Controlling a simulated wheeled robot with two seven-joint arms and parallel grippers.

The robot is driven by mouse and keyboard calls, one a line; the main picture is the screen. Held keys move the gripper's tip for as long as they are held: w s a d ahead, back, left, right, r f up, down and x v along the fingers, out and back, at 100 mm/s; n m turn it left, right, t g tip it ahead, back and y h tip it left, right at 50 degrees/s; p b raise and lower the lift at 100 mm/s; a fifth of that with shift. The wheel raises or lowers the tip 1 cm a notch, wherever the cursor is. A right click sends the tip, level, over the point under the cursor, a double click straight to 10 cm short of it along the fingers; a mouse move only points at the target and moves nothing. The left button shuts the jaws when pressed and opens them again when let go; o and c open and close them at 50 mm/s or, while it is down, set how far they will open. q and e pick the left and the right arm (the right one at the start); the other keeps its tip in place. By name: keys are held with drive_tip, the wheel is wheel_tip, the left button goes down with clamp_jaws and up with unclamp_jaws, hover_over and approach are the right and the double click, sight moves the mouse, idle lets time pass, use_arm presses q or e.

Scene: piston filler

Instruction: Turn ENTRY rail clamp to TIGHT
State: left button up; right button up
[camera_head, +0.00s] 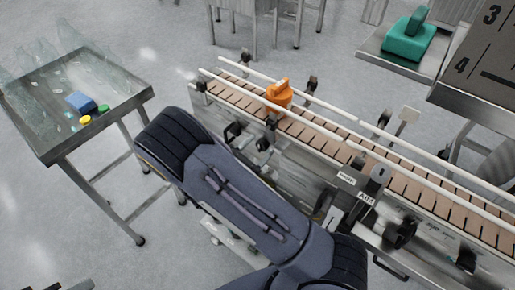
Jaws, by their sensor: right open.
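An orange object (279,93) with a knob-like top stands on the conveyor (325,133), between its pale guide rails. Small dark rail clamps line the conveyor. One dark clamp (358,161) is at the near rail, beside two small white label plates (347,178), whose wording is too small to read surely. I cannot tell which clamp is the ENTRY one or how it is turned. My right gripper (340,207) is open and empty near these plates, partly hidden by my dark arm. Contact with the clamp cannot be made out. My left gripper is out of view.
A steel side table (44,148) at the left holds clear bottles, a blue block (81,102) and yellow and green caps. A teal object (409,40) sits on a tray at upper right, near a dark numbered panel (485,60).

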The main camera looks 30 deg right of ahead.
drive_tip(key=c, duration=1)
drive_tip(key=m+b, duration=0.4)
drive_tip(key=m, duration=0.1)
drive_tip(key=shift+f+b, duration=0.25)
drive_tip(key=shift+b, duration=0.15)
drive_tip(key=m+b, duration=0.9)
drive_tip(key=b, duration=0.1)
drive_tip(key=shift+s+f+m, duration=0.1)
drive_tip(key=shift+f+m, duration=0.05)
drive_tip(key=shift+m, duration=0.25)
drive_tip(key=shift+m+b, duration=1.65)
drive_tip(key=shift+m, duration=0.05)
drive_tip(key=shift+r, duration=0.2)
